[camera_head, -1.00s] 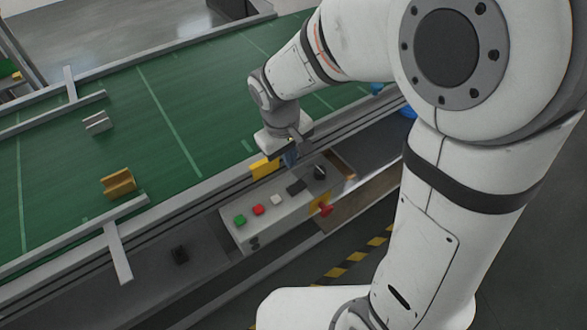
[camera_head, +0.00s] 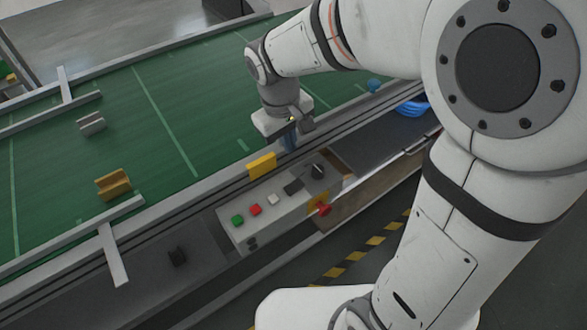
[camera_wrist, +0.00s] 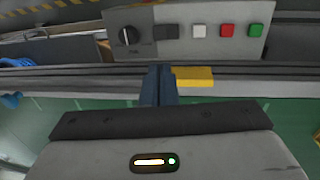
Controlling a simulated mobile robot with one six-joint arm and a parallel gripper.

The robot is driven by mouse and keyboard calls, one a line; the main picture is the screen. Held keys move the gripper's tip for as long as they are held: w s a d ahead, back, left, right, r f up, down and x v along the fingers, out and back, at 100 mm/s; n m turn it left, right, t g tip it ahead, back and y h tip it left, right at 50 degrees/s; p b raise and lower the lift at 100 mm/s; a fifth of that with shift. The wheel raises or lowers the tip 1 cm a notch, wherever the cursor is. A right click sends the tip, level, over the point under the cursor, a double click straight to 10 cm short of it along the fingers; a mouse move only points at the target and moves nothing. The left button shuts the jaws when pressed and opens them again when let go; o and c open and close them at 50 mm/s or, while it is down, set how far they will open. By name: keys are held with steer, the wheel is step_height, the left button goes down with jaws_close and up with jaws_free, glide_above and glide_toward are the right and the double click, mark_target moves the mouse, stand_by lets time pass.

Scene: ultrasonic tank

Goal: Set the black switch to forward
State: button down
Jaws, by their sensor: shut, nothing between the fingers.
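The black switch (camera_head: 317,170) is a round knob at the right end of the grey control box in the head view. In the wrist view the black switch (camera_wrist: 128,36) shows at upper left, with a pale mark on its face and small labels too small to read. My gripper (camera_head: 290,141) is over the conveyor's near rail, behind the box and apart from the switch. In the wrist view my gripper (camera_wrist: 159,72) has its blue fingers together and empty, below and right of the switch.
The box carries green (camera_head: 237,220), red (camera_head: 255,210) and white (camera_head: 273,199) buttons, and a red knob (camera_head: 323,209) on its front side. A yellow block (camera_head: 262,166) stands by the rail behind it.

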glide_toward(297, 183)
steer(key=f, duration=0.3)
steer(key=d+f+p, duration=0.1)
steer(key=f, duration=0.1)
steer(key=shift+w+f, duration=0.15)
steer(key=shift+f, duration=0.05)
steer(key=shift+w+f, duration=0.1)
steer(key=shift+f, duration=0.55)
steer(key=shift+f+b, duration=0.3)
steer(key=shift+b, duration=0.05)
steer(key=shift+d+r, duration=0.1)
steer(key=shift+s+a+r, duration=0.1)
steer(key=shift+s+a, duration=0.35)
steer(key=shift+a, duration=0.25)
